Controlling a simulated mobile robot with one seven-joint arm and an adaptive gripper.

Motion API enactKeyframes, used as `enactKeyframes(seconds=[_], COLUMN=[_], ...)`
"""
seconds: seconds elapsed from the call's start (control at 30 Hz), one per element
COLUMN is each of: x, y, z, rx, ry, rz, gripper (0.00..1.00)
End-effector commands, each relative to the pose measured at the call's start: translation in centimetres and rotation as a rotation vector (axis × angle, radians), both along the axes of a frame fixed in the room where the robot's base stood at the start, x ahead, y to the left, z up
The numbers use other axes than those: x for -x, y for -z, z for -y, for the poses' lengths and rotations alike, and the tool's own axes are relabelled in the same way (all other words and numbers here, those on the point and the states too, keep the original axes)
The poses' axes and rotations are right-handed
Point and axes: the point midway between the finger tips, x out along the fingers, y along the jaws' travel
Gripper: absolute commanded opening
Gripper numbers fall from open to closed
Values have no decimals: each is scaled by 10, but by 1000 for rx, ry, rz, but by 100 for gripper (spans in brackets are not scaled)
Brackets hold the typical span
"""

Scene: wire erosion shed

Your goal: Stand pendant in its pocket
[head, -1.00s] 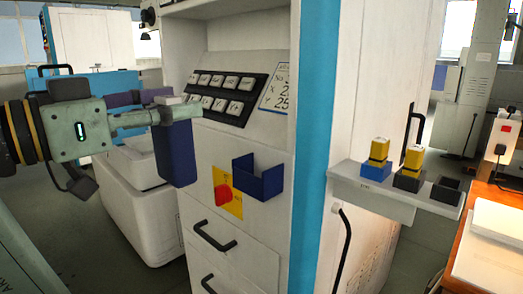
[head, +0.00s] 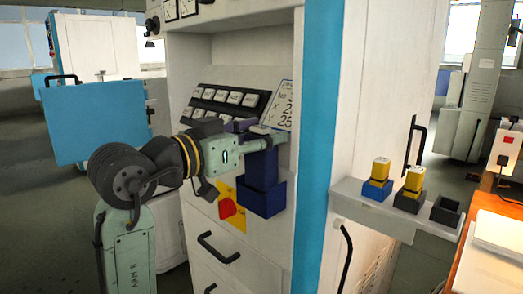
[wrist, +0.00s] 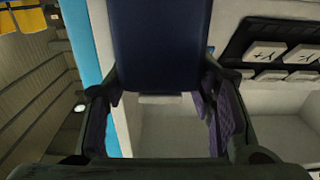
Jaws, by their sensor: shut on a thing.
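The pendant (head: 263,168) is a dark blue upright block, and its upper end is between the fingers of my gripper (head: 258,140). The pocket (head: 265,204) is an open-topped blue box on the front of the white machine. The pendant's lower end is hidden behind the pocket's front wall, so it looks to be inside the pocket; how deep it sits I cannot tell. In the wrist view the pendant (wrist: 160,45) fills the top middle, with my purple-padded fingers (wrist: 160,115) on either side.
A red knob (head: 227,208) on a yellow plate sits left of the pocket. A button panel (head: 228,100) is above, and a drawer handle (head: 218,246) below. A shelf (head: 350,200) with small yellow-topped blocks juts out at the right.

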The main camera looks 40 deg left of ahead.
Motion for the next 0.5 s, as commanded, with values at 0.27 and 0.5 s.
enactKeyframes(seconds=[0.27,0.5], x=[-3,-3], y=[31,33], z=[0,0], rx=[1,0], ry=[-2,-1], rz=[1,1], gripper=[0,0])
